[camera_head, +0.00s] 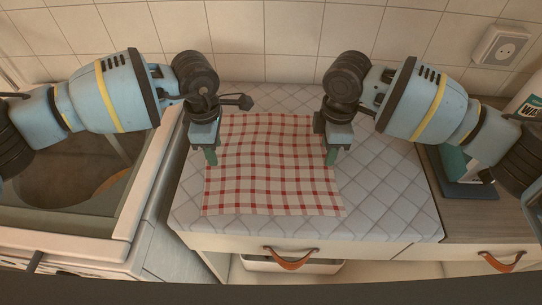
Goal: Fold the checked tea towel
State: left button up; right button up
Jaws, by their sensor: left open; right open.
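The checked tea towel (270,175), cream with red lines, lies spread flat and unfolded on a quilted grey mat on the counter. My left gripper (211,157) is open and points down at the towel's left edge, towards the back. My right gripper (331,156) is open and points down at the towel's right edge, at about the same depth. I cannot tell whether the fingertips touch the cloth. The towel's back corners are partly hidden by the grippers.
The quilted mat (385,205) has bare room right of the towel. A sink (70,185) lies to the left. A dark teal object (468,185) and a white bottle (528,95) stand at the right. A tiled wall with a socket (500,47) closes the back. Drawers with leather pulls (290,261) are in front.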

pick_arm(q)
jog(key=shift+f, duration=0.45)
pick_arm(e)
jog(key=shift+f, duration=0.5)
pick_arm(q)
jog(key=shift+f, duration=0.1)
jog(key=shift+f, duration=0.25)
pick_arm(e)
jog(key=shift+f, duration=0.3)
pick_arm(q)
jog(key=shift+r, duration=0.1)
jog(key=shift+c, duration=0.6)
pick_arm(e)
jog(key=shift+r, duration=0.1)
jog(key=shift+c, duration=0.6)
pick_arm(q)
jog(key=shift+s, duration=0.1)
grip_shut()
pick_arm(e)
jog(key=shift+s, duration=0.15)
grip_shut()
